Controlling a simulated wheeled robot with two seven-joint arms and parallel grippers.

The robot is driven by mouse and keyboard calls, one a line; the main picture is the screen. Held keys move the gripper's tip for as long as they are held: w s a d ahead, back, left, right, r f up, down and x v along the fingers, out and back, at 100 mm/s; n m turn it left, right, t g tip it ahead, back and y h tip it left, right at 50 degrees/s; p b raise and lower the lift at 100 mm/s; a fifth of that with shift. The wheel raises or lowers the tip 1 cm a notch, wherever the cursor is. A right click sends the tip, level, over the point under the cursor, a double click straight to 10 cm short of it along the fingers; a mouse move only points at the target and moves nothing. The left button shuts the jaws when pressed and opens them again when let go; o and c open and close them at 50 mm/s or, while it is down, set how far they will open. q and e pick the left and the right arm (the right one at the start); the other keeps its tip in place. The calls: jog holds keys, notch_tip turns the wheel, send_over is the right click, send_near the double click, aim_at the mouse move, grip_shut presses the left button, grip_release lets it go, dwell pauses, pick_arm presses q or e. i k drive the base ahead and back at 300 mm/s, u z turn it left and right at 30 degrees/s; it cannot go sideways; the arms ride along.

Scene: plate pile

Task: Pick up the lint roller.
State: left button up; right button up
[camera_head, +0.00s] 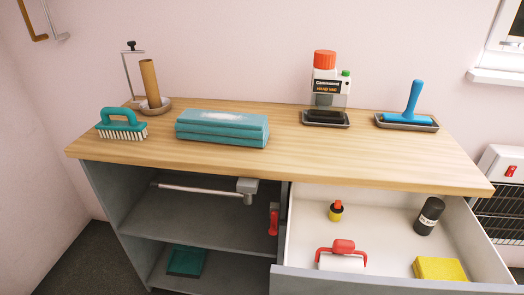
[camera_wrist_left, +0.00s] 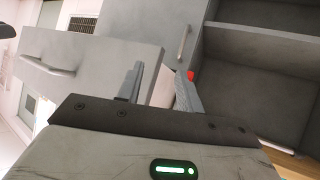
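Two rollers show in the head view, and I cannot be sure which one is the lint roller. One, with a red handle (camera_head: 343,246) and a white roll (camera_head: 341,262), lies near the front of the open drawer, left of its middle. The other is a blue roller (camera_head: 407,118) with an upright blue handle, resting in a dark tray on the countertop at the right. In the left wrist view my left gripper (camera_wrist_left: 158,70) has its fingers apart with nothing between them. It faces the cabinet front. My right gripper is in neither view.
The pulled-out drawer (camera_head: 302,240) also holds a yellow sponge (camera_head: 439,269), a black bottle (camera_head: 429,216) and a small yellow-and-red item (camera_head: 336,211). The wooden countertop (camera_head: 330,165) overhangs its back. Left of it are open shelves with a silver bar (camera_head: 200,188).

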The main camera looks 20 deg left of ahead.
aim_at(336, 261)
jog(key=k, duration=0.5)
jog(key=z, duration=2.15)
jog(key=i, duration=1.6)
jog(key=u, duration=2.8)
